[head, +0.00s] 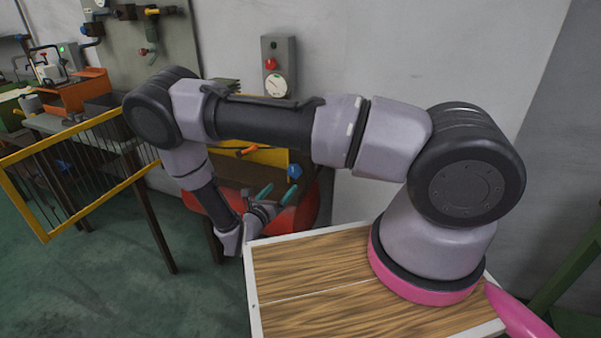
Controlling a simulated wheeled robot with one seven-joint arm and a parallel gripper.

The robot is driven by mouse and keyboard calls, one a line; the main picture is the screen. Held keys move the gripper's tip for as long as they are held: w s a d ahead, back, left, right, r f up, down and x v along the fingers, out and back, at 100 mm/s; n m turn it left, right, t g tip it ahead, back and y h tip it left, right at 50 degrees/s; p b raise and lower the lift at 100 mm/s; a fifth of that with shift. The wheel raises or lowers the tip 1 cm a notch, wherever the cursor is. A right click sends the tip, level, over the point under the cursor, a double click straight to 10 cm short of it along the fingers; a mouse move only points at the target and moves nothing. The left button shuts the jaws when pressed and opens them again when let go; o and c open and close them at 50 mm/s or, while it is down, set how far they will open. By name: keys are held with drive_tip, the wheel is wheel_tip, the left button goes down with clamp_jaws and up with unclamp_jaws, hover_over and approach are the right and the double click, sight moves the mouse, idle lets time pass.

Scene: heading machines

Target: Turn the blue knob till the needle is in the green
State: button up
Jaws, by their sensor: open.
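A blue knob (294,171) shows below my forearm, at the right end of a yellow panel. My gripper (278,193) is just below and to the left of the knob, open, with its teal fingertips apart and nothing seen between them. The fingers look clear of the knob, though the depth between them is hard to judge. A round white gauge (276,85) sits on a grey wall box (291,60), under a green and a red button. The gauge is too small to read its needle or green zone.
A red rounded body (303,212) lies behind my gripper. A yellow-framed mesh guard (45,236) stands at the left, before machines and an orange box (80,92). A wood-topped surface (310,290) with a white rim lies under my arm. Green floor at lower left is open.

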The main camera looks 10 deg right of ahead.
sight(293, 175)
drive_tip(key=shift+n, duration=0.4)
drive_tip(key=x, duration=0.7)
drive_tip(key=f+x, duration=0.1)
drive_tip(key=x, duration=0.2)
drive_tip(key=shift+w+d, duration=0.1)
drive_tip(key=shift+w, duration=0.35)
drive_tip(key=c, duration=1.4)
